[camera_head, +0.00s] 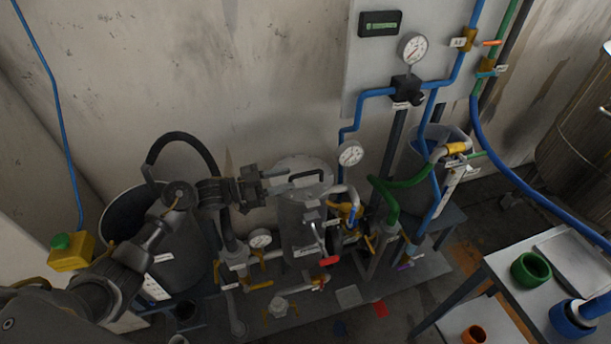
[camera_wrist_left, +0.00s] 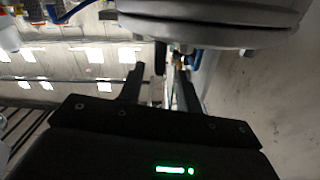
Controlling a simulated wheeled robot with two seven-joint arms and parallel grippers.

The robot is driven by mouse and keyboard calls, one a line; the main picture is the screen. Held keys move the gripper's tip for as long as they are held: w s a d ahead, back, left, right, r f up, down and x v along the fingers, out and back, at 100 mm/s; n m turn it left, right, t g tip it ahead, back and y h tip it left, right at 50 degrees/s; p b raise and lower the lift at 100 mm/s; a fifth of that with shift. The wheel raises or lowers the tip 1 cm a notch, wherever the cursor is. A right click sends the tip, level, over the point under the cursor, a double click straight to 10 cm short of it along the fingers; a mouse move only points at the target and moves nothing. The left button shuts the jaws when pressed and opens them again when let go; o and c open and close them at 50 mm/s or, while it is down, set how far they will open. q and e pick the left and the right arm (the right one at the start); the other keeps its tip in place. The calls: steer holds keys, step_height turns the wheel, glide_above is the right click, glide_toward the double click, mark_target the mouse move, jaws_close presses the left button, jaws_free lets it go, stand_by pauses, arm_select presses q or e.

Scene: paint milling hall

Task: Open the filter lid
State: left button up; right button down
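The filter lid (camera_head: 303,164) is a round grey disc on top of the grey filter housing (camera_head: 298,222), with a dark bar handle (camera_head: 306,177) on it. It looks closed and lies flat. My left gripper (camera_head: 280,181) is at the left edge of the lid, its fingers pointing right towards the handle. In the left wrist view the gripper (camera_wrist_left: 158,85) has its fingers apart with nothing held between them. The lid's rim (camera_wrist_left: 215,28) spans the top of that view. Whether a finger touches the lid cannot be told. My right gripper is not in view.
A pressure gauge (camera_head: 350,153) and a green pipe (camera_head: 391,198) stand right of the filter. A red-handled lever (camera_head: 329,261) is at its front. A dark drum (camera_head: 130,213) stands left, behind my arm. A table (camera_head: 509,264) with coloured rings is at right.

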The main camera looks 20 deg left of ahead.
mark_target(296, 176)
arm_select(q)
steer(key=p+x, duration=0.1)
steer(key=x, duration=0.5)
steer(key=shift+w+d, duration=0.2)
steer(key=shift+d, duration=0.15)
steer(key=shift+c, duration=0.2)
steer(key=shift+r, duration=0.1)
jaws_close()
